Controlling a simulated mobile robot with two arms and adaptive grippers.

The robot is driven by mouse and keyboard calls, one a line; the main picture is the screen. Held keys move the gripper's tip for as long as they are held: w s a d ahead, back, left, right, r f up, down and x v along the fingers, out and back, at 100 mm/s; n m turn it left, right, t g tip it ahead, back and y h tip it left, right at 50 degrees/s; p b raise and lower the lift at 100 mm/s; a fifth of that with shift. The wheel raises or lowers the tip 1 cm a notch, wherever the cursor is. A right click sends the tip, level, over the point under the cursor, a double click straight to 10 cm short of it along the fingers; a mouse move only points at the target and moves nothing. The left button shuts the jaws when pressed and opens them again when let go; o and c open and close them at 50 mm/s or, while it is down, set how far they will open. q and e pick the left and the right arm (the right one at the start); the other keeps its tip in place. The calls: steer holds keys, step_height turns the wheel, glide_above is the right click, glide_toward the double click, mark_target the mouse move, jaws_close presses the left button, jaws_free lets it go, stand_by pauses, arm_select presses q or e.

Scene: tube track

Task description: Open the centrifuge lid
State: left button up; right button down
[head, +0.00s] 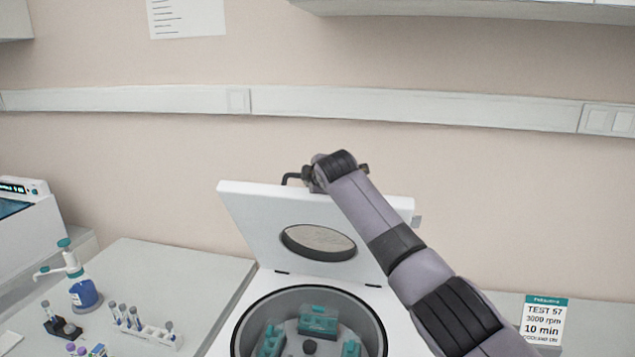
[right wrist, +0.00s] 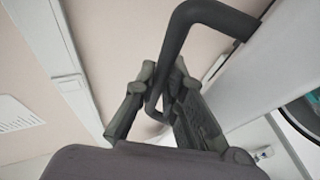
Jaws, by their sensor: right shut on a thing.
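The centrifuge lid (head: 262,215) is a white panel with a round window, raised and tilted back above the open bowl. The centrifuge (head: 240,318) stands on the bench, with its rotor (head: 297,346) and teal buckets visible inside. My right arm reaches up across the lid. In the right wrist view my right gripper (right wrist: 160,100) is shut on the dark bent lid handle (right wrist: 178,50). The handle also shows at the lid's top edge in the head view (head: 291,177). In the head view the fingers are mostly hidden by the wrist. My left gripper is not in view.
To the left on the bench are a blue bottle with a pump (head: 84,294), a white tube rack (head: 150,332) and a small dark tube holder (head: 63,329). A sign (head: 543,318) stands at the right. The wall rises behind the lid.

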steer(key=shift+w+d+r, duration=0.3)
steer(key=shift+w+r, duration=0.15)
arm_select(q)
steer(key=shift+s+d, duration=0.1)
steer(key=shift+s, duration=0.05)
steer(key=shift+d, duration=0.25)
arm_select(e)
steer(key=c, duration=1.9)
jaws_free()
steer(key=shift+a+f, duration=0.1)
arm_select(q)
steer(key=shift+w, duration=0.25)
arm_select(e)
steer(key=shift+s, duration=0.3)
steer(key=shift+s+r, duration=0.3)
steer(key=shift+s, duration=0.3)
steer(key=shift+v, duration=5.25)
steer(key=shift+r, duration=0.1)
